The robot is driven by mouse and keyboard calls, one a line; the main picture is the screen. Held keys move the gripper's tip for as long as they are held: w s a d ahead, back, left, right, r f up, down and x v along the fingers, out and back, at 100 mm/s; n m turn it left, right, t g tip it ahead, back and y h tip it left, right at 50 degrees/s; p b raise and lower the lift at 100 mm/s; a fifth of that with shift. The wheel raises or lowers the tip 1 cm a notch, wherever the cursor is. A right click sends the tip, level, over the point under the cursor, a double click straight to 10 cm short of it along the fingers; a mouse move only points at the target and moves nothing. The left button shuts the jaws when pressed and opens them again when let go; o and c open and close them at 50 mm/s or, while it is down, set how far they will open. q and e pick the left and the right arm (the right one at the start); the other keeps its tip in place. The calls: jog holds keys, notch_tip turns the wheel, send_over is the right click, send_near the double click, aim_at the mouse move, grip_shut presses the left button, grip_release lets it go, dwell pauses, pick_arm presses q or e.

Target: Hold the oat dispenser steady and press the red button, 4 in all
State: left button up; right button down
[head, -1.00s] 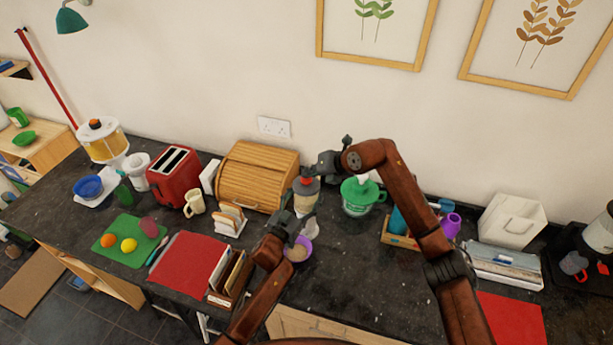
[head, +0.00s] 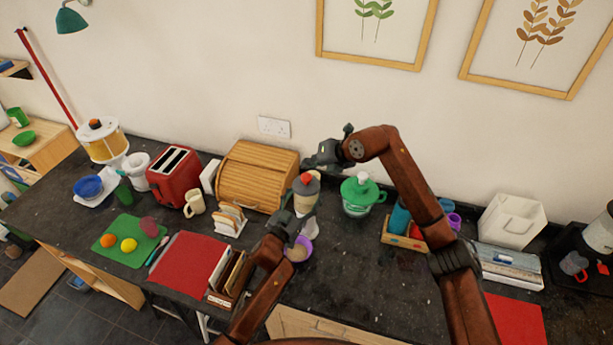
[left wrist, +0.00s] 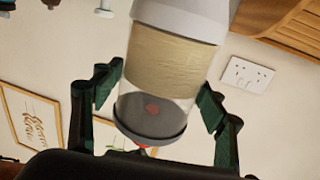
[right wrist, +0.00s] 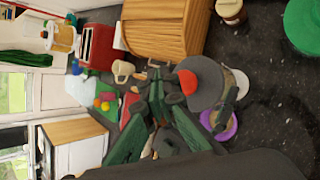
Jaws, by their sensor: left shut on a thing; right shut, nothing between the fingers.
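My right gripper (head: 312,161) is shut and empty, above and behind the dispenser. In the right wrist view the red button (right wrist: 188,81) lies just beside the shut fingertips (right wrist: 155,75), apart in the picture. A purple bowl (head: 299,249) with oats sits in front, below the dispenser.
A wooden bread box (head: 258,176) stands close to the left of the dispenser. A toast rack (head: 230,219) and a file holder (head: 228,275) are on the left. Open counter lies at front right.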

aim_at(307, 176)
jog(key=shift+r, duration=1.65)
dwell(0.6)
notch_tip(307, 176, up, 4)
jog(key=shift+f, duration=0.1)
jog(key=shift+f, duration=4.4)
jog(key=shift+f, duration=0.1)
jog(key=shift+f, duration=0.3)
jog(key=shift+f, duration=1.2)
